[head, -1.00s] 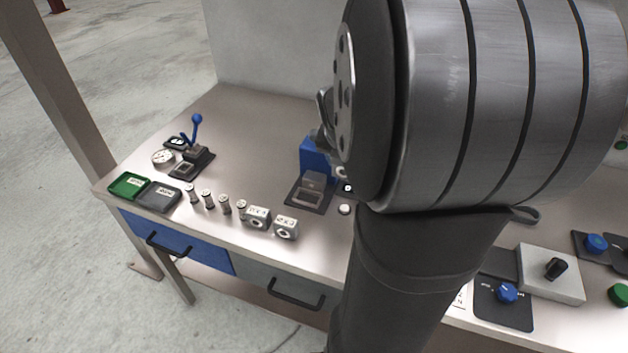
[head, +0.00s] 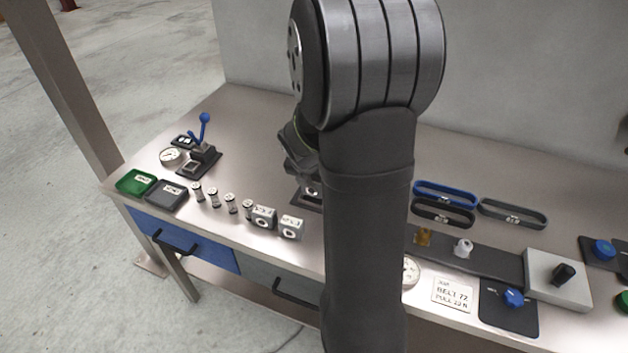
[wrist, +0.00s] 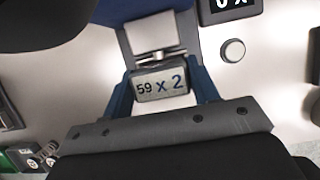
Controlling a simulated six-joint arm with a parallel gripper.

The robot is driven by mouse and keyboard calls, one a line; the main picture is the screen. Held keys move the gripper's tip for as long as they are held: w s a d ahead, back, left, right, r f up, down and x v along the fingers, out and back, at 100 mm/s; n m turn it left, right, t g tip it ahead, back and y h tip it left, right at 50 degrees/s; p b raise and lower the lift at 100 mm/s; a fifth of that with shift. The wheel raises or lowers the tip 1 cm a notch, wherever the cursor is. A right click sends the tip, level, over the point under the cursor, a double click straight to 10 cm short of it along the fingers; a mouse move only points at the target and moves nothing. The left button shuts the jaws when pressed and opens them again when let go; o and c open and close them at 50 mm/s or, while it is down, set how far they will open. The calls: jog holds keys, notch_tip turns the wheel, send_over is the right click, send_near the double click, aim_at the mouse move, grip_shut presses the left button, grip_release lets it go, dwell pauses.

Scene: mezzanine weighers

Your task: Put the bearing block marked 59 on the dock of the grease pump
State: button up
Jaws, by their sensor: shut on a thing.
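In the wrist view my gripper (wrist: 162,98) is shut on a pale block (wrist: 161,84) whose face reads "59 x 2". Just beyond it lie a pale metal plate (wrist: 155,36) and a blue body, which look like the grease pump and its dock. I cannot tell whether the block touches the dock. In the head view my gripper (head: 302,160) is largely hidden behind my arm, above the dark base (head: 306,202) of the pump. My arm covers most of the pump there.
Two bearing blocks (head: 263,217) (head: 291,228) stand near the front edge, beside several small metal cylinders (head: 213,197).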

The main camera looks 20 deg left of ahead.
jog(key=shift+f, duration=0.55)
jog(key=o, duration=1.3)
jog(key=shift+r, duration=0.3)
jog(key=v, duration=1.2)
jog(key=shift+r, duration=0.35)
jog(key=shift+w+f, duration=0.1)
